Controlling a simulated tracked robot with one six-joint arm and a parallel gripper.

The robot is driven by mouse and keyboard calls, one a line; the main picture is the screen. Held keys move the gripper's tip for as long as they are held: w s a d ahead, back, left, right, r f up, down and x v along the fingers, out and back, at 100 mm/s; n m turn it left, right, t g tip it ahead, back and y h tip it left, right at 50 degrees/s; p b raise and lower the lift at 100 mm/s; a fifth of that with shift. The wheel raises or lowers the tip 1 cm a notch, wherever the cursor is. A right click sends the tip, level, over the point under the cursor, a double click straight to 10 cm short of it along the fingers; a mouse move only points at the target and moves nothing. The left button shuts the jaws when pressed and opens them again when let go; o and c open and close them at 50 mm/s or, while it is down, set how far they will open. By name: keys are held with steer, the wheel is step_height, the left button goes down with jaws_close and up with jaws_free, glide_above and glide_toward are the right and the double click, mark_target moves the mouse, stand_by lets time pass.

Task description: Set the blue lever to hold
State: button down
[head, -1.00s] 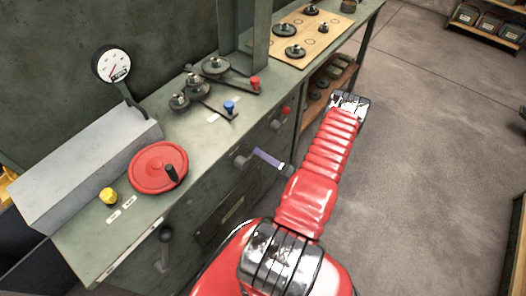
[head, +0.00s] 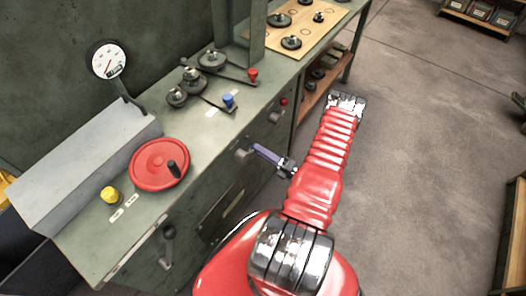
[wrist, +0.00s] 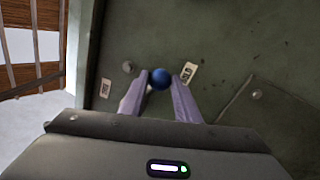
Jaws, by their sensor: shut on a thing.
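The blue lever's round blue knob (wrist: 160,77) shows between the fingertips in the wrist view. My gripper (wrist: 158,80) is shut on it, with one purple finger on each side. In the head view my gripper (head: 257,149) reaches the cabinet's front face beside a grey lever mount (head: 243,155); the fingers hide the blue knob there. Two small white labels flank the knob, one on the left (wrist: 105,88) and one close to the right finger (wrist: 189,72). Their words are too small to read.
A red-tipped lever (head: 284,101) and a black-handled lever (head: 168,234) sit on the same cabinet front. On top are a red handwheel (head: 160,163), a yellow button (head: 109,195), a gauge (head: 109,60) and another blue knob (head: 228,100).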

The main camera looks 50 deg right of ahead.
steer(key=shift+d+f, duration=0.1)
steer(key=shift+f, duration=0.05)
steer(key=c, duration=1.4)
jaws_free()
steer(key=shift+o, duration=0.2)
steer(key=shift+s, duration=0.15)
steer(key=v, duration=1.3)
steer(key=shift+s, duration=0.3)
steer(key=shift+f, duration=0.1)
